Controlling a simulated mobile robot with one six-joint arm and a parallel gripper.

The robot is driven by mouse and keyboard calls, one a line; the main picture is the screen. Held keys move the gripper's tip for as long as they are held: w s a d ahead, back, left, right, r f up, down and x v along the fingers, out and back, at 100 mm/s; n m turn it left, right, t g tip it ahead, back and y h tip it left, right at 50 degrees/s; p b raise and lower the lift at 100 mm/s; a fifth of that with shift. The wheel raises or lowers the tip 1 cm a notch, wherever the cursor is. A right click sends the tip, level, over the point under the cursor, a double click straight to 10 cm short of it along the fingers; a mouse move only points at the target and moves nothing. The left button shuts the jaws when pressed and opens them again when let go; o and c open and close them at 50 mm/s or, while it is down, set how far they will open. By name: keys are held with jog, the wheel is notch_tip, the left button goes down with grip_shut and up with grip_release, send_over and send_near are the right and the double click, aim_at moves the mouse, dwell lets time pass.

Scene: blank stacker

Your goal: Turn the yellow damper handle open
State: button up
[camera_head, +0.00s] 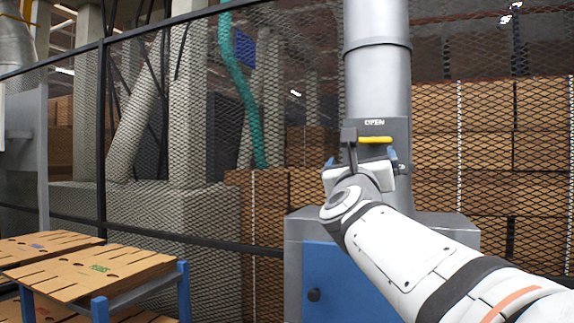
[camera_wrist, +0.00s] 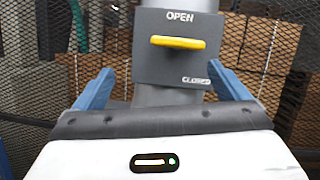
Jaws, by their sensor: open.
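The yellow damper handle (camera_head: 375,140) lies level across a dark plate on the grey vertical duct. In the wrist view the yellow handle (camera_wrist: 178,43) also lies level, on the plate (camera_wrist: 150,70) with OPEN printed above it and CLOSED at its lower right. My gripper (camera_wrist: 162,92) is open, with its blue fingers spread wide to either side below the plate. The handle is between and beyond the fingers, apart from them. In the head view my gripper (camera_head: 372,162) is just below the handle, and my wrist partly hides the plate.
A grey cabinet with a blue door (camera_head: 335,285) stands under the duct (camera_head: 378,85). A black wire mesh fence (camera_head: 190,235) runs behind, with stacked brown boxes (camera_head: 540,140) beyond it. Cardboard sheets (camera_head: 90,275) lie on a blue-posted rack at the lower left.

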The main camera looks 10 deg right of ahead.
aim_at(373, 142)
jog(key=w+d+r+m, duration=0.1)
jog(key=w+d+r+m+h+p, duration=0.1)
jog(key=w+d, duration=0.1)
jog(key=w+d+r+m+p, duration=0.1)
jog(key=w+d, duration=0.1)
jog(key=shift+w+d+r+g+h, duration=0.15)
jog(key=shift+d+r+g+h, duration=0.1)
jog(key=shift+r+g+h, duration=0.15)
jog(key=shift+c, duration=0.5)
jog(key=c, duration=0.9)
